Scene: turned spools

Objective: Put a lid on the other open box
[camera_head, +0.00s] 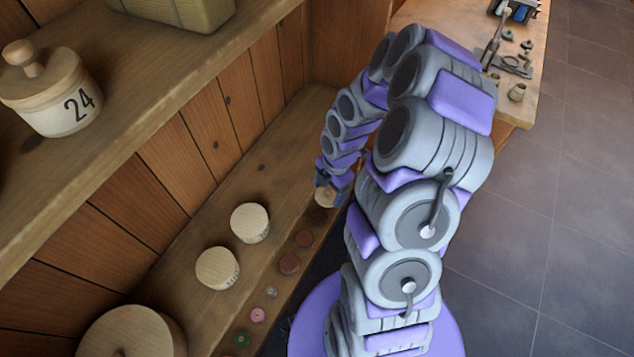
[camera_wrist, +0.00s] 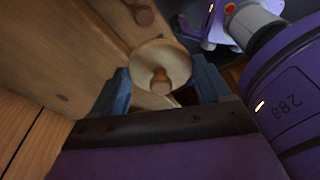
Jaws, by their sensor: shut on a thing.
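My gripper (camera_head: 328,186) is at the far end of the lower shelf, shut on a round pale wooden lid (camera_head: 324,198). In the wrist view the lid (camera_wrist: 152,55) sits between the two blue fingers, with its brown turned knob (camera_wrist: 160,82) towards the camera. Whether the lid rests on anything is hidden. Two short round pale wooden boxes, one farther (camera_head: 250,222) and one nearer (camera_head: 217,268), stand on the lower shelf. Their pale tops show no knobs, and I cannot tell whether they are open. A lidded box marked 24 (camera_head: 62,100) stands on the upper shelf.
A larger round wooden thing (camera_head: 130,335) stands at the near end of the lower shelf. Several small brown, pink and green discs (camera_head: 289,263) line its front edge. The upper shelf (camera_head: 150,92) overhangs at left. A workbench (camera_head: 530,65) with tools stands at the back right.

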